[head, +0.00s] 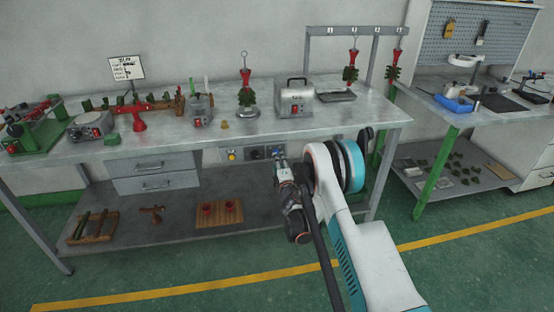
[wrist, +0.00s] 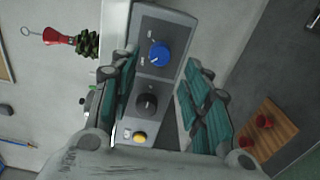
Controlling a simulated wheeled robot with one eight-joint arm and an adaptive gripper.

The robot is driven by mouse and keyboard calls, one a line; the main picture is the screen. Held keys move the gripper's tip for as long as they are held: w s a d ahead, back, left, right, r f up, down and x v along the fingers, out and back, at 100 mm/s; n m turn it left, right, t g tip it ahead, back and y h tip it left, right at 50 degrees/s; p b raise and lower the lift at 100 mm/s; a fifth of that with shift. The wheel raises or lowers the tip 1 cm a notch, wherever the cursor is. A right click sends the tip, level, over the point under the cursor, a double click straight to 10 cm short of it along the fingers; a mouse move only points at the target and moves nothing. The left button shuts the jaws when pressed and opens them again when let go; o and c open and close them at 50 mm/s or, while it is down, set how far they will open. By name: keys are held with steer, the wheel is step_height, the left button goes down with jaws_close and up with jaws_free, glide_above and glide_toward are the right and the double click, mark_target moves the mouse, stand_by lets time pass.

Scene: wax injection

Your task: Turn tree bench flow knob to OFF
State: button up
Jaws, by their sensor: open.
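The tree bench's control panel (head: 243,155) is set under the tabletop's front edge. The wrist view shows it turned on its side, with a blue knob (wrist: 159,54), a black knob (wrist: 147,104) and a yellow button (wrist: 139,137). The small labels are unreadable, so I cannot tell which knob is for flow or its exact setting. My gripper (head: 279,158) is in front of the panel's right end. In the wrist view, my gripper's fingers (wrist: 160,68) are open, one on each side of the panel, with the blue knob between their tips. No contact shows.
The bench top (head: 330,118) above holds a grey box (head: 294,101), a red stand with a dark green tree (head: 246,90) and other tools. Drawers (head: 152,173) are left of the panel. A lower shelf (head: 185,225) carries a wooden board with red cups (head: 219,211).

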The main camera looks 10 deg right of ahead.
steer(key=shift+s, duration=1.4)
steer(key=s+d+r+m+g+h, duration=0.1)
steer(key=s+d+r+m, duration=0.15)
steer(key=r, duration=0.55)
steer(key=s+d+r+m+g+h, duration=0.1)
steer(key=s+r+m, duration=0.15)
steer(key=r, duration=0.55)
steer(key=s+d+r+m+g+h, duration=0.1)
steer(key=s+d+r+m, duration=0.15)
steer(key=r, duration=0.45)
steer(key=s+r+m+g, duration=0.2)
steer(key=s+r+m, duration=0.2)
steer(key=s+r, duration=0.3)
steer(key=s+a+r+m+g, duration=0.1)
steer(key=s+r+m+g, duration=0.2)
steer(key=s, duration=1.5)
steer(key=s+a+f+m+g+y, duration=0.1)
steer(key=s+a+f+m, duration=0.1)
steer(key=s, duration=0.8)
steer(key=s+a+f+m+g+y, duration=0.1)
steer(key=s+f, duration=0.3)
steer(key=s, duration=0.6)
steer(key=shift+s+a+f+m+g+y, duration=0.3)
steer(key=shift+a+f+m+g+y, duration=0.15)
steer(key=shift+a, duration=0.4)
